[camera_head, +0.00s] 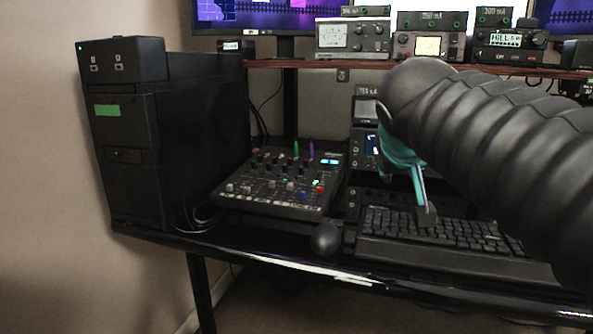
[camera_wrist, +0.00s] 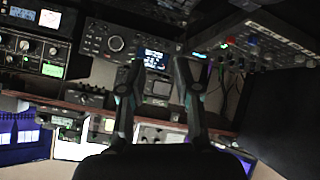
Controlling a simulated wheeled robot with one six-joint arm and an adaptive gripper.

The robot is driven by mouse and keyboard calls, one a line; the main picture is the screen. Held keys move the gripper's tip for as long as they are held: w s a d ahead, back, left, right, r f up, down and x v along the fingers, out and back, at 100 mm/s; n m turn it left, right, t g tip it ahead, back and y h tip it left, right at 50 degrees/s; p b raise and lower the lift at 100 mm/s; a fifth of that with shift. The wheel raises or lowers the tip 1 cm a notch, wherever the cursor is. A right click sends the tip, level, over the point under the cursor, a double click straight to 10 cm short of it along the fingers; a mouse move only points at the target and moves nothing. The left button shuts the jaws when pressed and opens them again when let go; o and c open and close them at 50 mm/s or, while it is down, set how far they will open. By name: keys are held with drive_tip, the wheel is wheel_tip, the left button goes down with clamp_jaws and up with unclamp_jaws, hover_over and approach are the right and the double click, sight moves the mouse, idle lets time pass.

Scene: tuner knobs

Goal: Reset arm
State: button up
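My gripper (camera_head: 424,208) shows in the head view as a teal and grey finger in front of the keyboard, partly hidden by my dark ribbed arm. In the head view its finger overlaps the keyboard's upper edge; I cannot tell whether it touches. In the wrist view the two fingers of my gripper (camera_wrist: 158,70) stand apart with nothing held between them. The radio units and the mixer (camera_wrist: 262,42) lie beyond the fingers there. The mixer with its knobs and faders (camera_head: 285,188) also shows left of the gripper in the head view.
A black keyboard (camera_head: 440,240) and mouse (camera_head: 325,238) lie along the desk's front edge. A black computer tower (camera_head: 125,150) stands at the left. Several radios, including a grey one (camera_head: 352,38), stand on a wooden shelf (camera_head: 300,64) below monitors (camera_head: 255,14).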

drive_tip(key=s+f+g+y, duration=0.1)
drive_tip(key=s+f+g, duration=0.1)
drive_tip(key=s+f, duration=0.7)
drive_tip(key=s+a+f+g+y, duration=0.1)
drive_tip(key=s+f+g+y, duration=0.1)
drive_tip(key=s+f, duration=0.7)
wheel_tip(320, 180, down, 7)
drive_tip(key=shift+f+g, duration=0.15)
drive_tip(key=shift+g, duration=0.15)
drive_tip(key=shift+a, duration=0.1)
